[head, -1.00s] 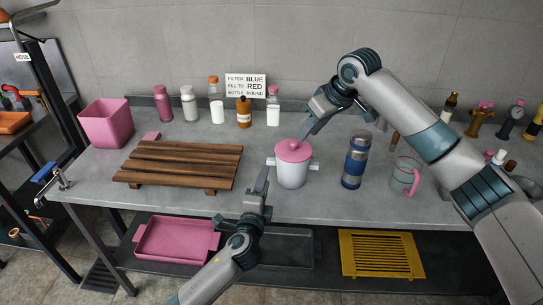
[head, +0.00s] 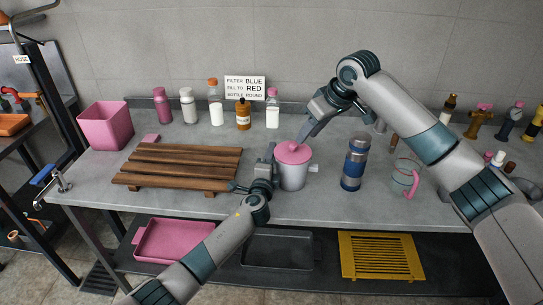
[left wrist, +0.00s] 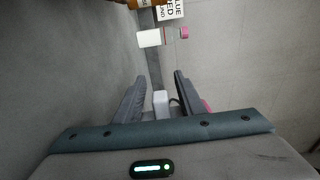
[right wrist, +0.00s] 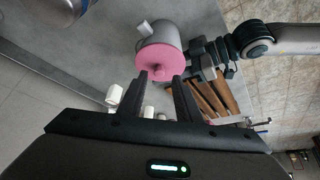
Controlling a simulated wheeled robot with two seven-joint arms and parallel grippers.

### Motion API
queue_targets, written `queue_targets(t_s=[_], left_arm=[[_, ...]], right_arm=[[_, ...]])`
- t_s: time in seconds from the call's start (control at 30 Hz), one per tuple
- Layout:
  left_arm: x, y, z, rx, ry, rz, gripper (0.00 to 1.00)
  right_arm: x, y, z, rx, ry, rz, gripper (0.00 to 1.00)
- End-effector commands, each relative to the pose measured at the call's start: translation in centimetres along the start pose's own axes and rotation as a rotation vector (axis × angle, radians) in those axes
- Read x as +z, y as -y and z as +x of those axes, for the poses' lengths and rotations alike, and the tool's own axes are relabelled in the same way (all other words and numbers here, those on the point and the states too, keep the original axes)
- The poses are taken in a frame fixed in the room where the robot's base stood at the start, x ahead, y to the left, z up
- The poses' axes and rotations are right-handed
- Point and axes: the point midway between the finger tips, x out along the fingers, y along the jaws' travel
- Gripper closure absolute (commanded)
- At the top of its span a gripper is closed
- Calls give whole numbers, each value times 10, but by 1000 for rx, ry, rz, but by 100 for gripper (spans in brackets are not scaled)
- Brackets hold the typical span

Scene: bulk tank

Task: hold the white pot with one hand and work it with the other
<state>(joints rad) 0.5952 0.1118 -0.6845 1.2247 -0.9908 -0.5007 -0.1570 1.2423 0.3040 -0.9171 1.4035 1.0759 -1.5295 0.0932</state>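The white pot (head: 292,178) stands upright on the grey bench, with a pink knobbed lid (head: 293,151) on it. My left gripper (head: 270,158) is at the pot's left side. In the left wrist view its fingers (left wrist: 158,88) are apart, with a white handle (left wrist: 161,103) between them and gaps at both sides. My right gripper (head: 303,136) hangs just above the lid. In the right wrist view its fingers (right wrist: 161,77) are apart, with the lid's knob (right wrist: 159,70) in line between the tips. I cannot tell if they touch it.
A wooden slatted rack (head: 180,163) lies left of the pot. A blue and steel flask (head: 355,162) and a clear mug with pink handle (head: 405,177) stand to the right. Several bottles and a sign (head: 245,87) stand along the back.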

Motion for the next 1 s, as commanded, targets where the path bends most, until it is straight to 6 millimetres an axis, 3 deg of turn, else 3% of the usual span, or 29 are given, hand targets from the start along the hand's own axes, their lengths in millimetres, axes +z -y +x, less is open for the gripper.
queue_targets(t_s=[0.37,0.5,0.53,0.6,0.67,1.0], left_arm=[[0,1,3,-1,-1,0,64],[0,0,3,-1,-1,0,98],[0,0,3,-1,-1,0,100],[0,0,3,-1,-1,0,100],[0,0,3,0,-1,0,100],[0,0,2,0,-1,0,100]], right_arm=[[0,0,0,0,0,0,69],[0,0,0,0,0,0,69],[0,0,0,0,0,0,69],[0,0,0,0,0,0,69],[0,0,0,0,0,1,60],[-16,7,-8,49,72,157,60]])
